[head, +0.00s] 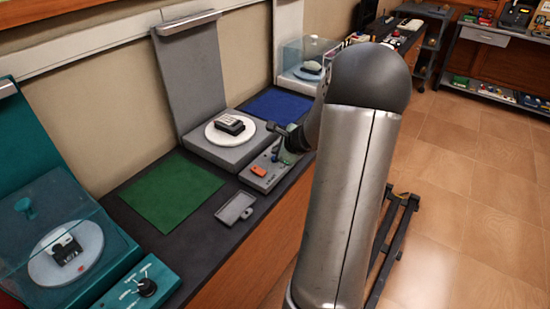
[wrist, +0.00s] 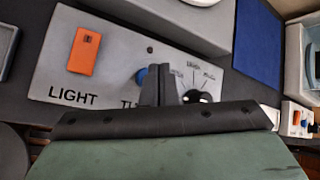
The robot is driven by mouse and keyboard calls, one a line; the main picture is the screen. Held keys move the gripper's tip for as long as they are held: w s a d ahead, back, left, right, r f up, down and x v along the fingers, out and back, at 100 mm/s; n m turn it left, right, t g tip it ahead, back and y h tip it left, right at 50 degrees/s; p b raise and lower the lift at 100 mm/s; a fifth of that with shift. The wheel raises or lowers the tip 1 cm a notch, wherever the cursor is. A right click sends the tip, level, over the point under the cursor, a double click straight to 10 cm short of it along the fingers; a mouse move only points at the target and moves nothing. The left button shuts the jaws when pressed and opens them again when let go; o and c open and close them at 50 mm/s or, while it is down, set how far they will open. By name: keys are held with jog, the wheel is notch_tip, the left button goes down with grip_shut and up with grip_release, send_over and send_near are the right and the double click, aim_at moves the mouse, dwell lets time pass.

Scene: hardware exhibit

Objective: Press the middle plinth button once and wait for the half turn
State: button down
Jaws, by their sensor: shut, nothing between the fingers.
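The middle plinth's grey control panel (head: 262,176) stands in front of its grey plinth (head: 205,153). The blue button (wrist: 140,76) beside the "TU..." lettering shows in the wrist view, partly covered by my fingers. My gripper (wrist: 158,70) is shut and empty, its fingertips over the panel just right of the button. Whether they touch it I cannot tell. In the head view my gripper (head: 277,153) is at the panel, and the button cannot be made out. A white turntable (head: 213,134) on the plinth carries a small dark device (head: 231,125).
An orange light switch (wrist: 85,51) sits left of the button, and a black knob (wrist: 197,97) right of it. A grey tray (head: 235,208) and a green mat (head: 170,190) lie nearby. A teal plinth panel (head: 140,285) is at left; a blue mat (head: 278,105) lies behind.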

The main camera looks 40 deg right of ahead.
jog(key=shift+f, duration=0.1)
dwell(0.4)
jog(key=shift+f+b, duration=0.35)
jog(key=shift+b, duration=0.3)
